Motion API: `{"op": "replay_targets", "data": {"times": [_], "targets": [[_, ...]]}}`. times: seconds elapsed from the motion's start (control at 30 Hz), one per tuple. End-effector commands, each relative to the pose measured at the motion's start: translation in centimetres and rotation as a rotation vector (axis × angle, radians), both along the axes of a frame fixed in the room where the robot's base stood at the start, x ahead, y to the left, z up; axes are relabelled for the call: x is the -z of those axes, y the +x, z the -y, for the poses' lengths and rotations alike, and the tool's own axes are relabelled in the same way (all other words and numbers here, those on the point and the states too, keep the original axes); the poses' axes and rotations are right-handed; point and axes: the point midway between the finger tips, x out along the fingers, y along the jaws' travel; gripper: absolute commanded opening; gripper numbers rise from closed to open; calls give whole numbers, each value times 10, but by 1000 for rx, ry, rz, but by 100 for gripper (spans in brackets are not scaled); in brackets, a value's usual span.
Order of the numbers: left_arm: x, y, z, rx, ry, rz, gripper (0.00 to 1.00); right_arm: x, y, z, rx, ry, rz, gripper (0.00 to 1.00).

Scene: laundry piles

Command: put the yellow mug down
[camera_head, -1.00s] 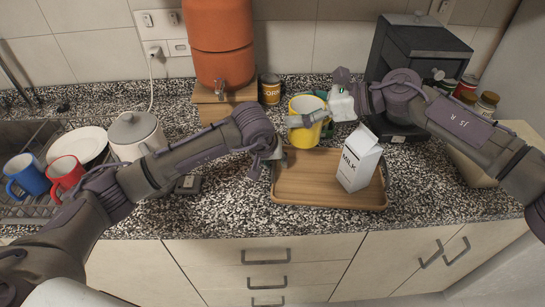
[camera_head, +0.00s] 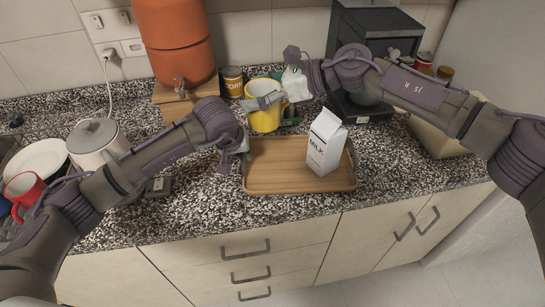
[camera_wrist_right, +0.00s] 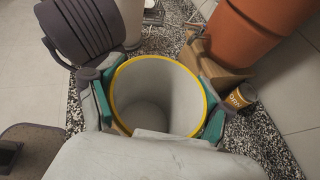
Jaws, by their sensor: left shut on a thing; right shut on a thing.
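The yellow mug (camera_head: 264,120) is upright behind the wooden tray (camera_head: 285,185), over the counter. I cannot tell whether its base touches the counter. My right gripper (camera_head: 265,101) is shut on the mug near its rim. In the right wrist view the mug (camera_wrist_right: 158,90) shows its empty grey inside and yellow rim between the green finger pads (camera_wrist_right: 158,116). My left gripper (camera_head: 241,147) is at the tray's left rim and appears shut on it; its fingertips are partly hidden by my arm.
A milk carton (camera_head: 324,143) stands on the tray's right side. A corn can (camera_head: 232,81) is just left of the mug, beside an orange dispenser (camera_head: 172,43). A black machine (camera_head: 375,50) stands at right. A pot (camera_head: 96,145) is at left. The counter before the tray is clear.

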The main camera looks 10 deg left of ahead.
Motion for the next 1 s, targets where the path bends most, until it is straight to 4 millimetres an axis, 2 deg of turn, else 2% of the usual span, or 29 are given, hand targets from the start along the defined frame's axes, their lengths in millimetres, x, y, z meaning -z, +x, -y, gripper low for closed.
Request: {"op": "replay_targets", "data": {"times": [0.03,0.13,0.33,0.67,1.0], "targets": [[-1,0,0,1,-2,1,0,-13,2,-7,23,-3,13,32],[-1,0,1,1,-2,1,0,-28,7,-16,101,-6,14,32],[-1,0,0,0,-1,1,0,-44,22,-22,300,-10,11,32],[-1,0,0,0,-1,2,0,-35,37,-14,523,-8,1,32],[-1,1,0,0,-1,2,0,0,41,4,744,-6,-17,32]]}}
